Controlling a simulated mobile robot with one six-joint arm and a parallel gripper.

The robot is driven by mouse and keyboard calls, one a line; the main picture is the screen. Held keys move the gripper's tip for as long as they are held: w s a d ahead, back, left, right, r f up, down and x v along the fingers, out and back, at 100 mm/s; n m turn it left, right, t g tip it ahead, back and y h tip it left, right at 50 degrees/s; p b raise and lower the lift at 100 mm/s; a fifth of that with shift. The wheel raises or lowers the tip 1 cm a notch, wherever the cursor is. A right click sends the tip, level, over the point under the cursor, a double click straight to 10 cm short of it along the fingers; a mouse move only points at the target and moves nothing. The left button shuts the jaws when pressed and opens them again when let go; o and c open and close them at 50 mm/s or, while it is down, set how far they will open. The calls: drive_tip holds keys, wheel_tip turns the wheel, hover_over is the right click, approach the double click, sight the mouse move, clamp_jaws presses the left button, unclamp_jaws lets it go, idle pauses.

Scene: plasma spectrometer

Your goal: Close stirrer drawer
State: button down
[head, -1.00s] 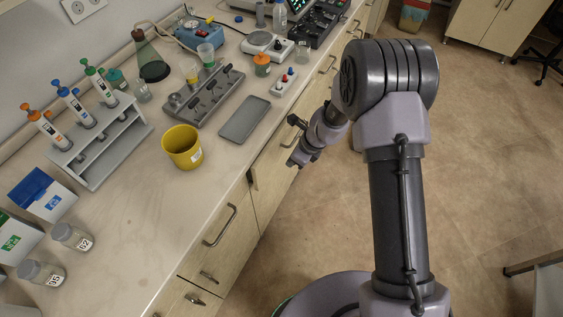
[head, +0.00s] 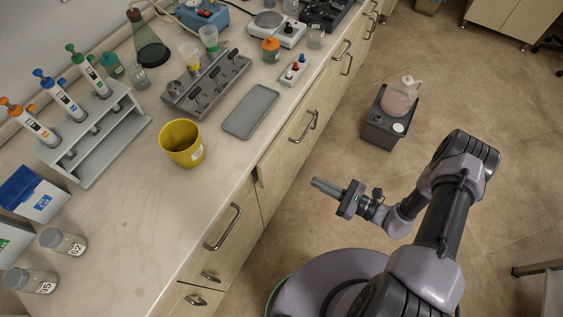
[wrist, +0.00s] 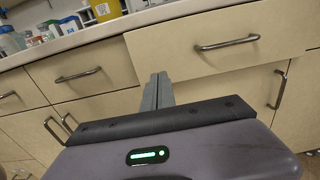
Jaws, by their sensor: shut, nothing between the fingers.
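A pale wood drawer (head: 288,143) with a bar handle (head: 303,127) is in the bench front below the grey tray, in the head view. Its front stands slightly out from the neighbouring fronts, with its left edge showing. In the wrist view this drawer (wrist: 180,52) is at the upper right, with its handle (wrist: 227,43) right of the fingers. My gripper (head: 316,183) is over the floor in front of the bench, apart from the drawer, and its fingers point toward the bench. The fingers (wrist: 157,80) are shut together and empty. No stirrer shows inside the drawer.
The neighbouring drawer (head: 226,222) at left looks flush. A dark box with a flask (head: 385,130) is on the floor. Floor between arm and bench is clear.

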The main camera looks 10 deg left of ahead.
sight(275, 160)
drive_tip(key=b+x, duration=0.2)
drive_tip(key=x, duration=1.1)
drive_tip(key=shift+s+b, duration=0.2)
drive_tip(key=shift+b, duration=0.15)
drive_tip(key=x, duration=0.3)
drive_tip(key=shift+w+a+f+b, duration=0.1)
drive_tip(key=shift+w+a+b, duration=0.05)
drive_tip(key=shift+a+b, duration=0.25)
drive_tip(key=shift+w+a, duration=0.15)
drive_tip(key=shift+w, duration=0.05)
drive_tip(key=shift+r, duration=0.25)
